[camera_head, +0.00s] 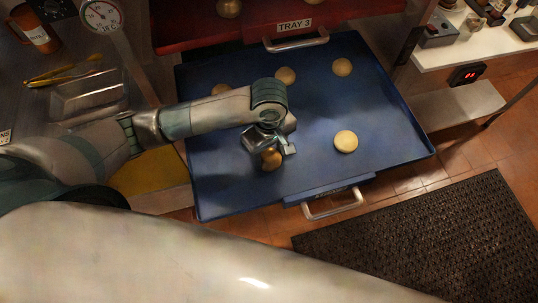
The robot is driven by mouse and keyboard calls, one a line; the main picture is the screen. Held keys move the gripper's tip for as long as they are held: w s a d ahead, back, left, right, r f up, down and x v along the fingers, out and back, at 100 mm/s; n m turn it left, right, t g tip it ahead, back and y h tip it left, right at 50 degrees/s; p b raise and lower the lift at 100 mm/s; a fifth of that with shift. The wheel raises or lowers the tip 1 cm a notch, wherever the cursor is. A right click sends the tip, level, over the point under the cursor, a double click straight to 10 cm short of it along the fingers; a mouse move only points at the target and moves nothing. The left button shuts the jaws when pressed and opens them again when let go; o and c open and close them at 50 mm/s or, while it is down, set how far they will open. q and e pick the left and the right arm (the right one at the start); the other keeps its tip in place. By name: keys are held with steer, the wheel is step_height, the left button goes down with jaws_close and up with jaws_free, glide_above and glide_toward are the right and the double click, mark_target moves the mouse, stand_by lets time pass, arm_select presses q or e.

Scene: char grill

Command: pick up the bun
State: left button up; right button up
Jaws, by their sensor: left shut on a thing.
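My left gripper (268,147) reaches in from the left and points down over the blue tray (395,150). It is shut on a golden-brown bun (271,159), whose top is partly hidden by the fingers. I cannot tell whether that bun touches the tray. Another bun (346,141) lies on the tray to the right of the gripper. More buns lie farther back: one at the back right (342,67), one at the back middle (286,75), and one at the left (221,89) partly hidden by my arm. My right gripper is not in view.
A red tray (185,33) labelled TRAY 3 stands behind the blue one. The blue tray's handle (333,206) is at its front edge. A metal pan (90,93) and yellow tongs (62,75) lie on the left counter. A dark mat (430,240) covers the floor at right.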

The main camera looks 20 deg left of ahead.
mark_target(270, 156)
arm_select(q)
steer(key=shift+r+b, duration=0.45)
steer(key=shift+r, duration=0.25)
steer(key=shift+s+d+r+b, duration=0.15)
steer(key=shift+r+b, duration=0.2)
steer(key=shift+r, duration=0.2)
steer(key=shift+s+d+r+b, duration=0.1)
steer(key=shift+r+b, duration=0.25)
steer(key=shift+r, duration=0.2)
steer(key=s+d+r+b, duration=0.2)
steer(key=s+d+r, duration=0.4)
steer(key=s+r, duration=0.1)
steer(key=shift+s+d, duration=0.35)
steer(key=shift+s, duration=0.55)
steer(key=shift+f, duration=0.15)
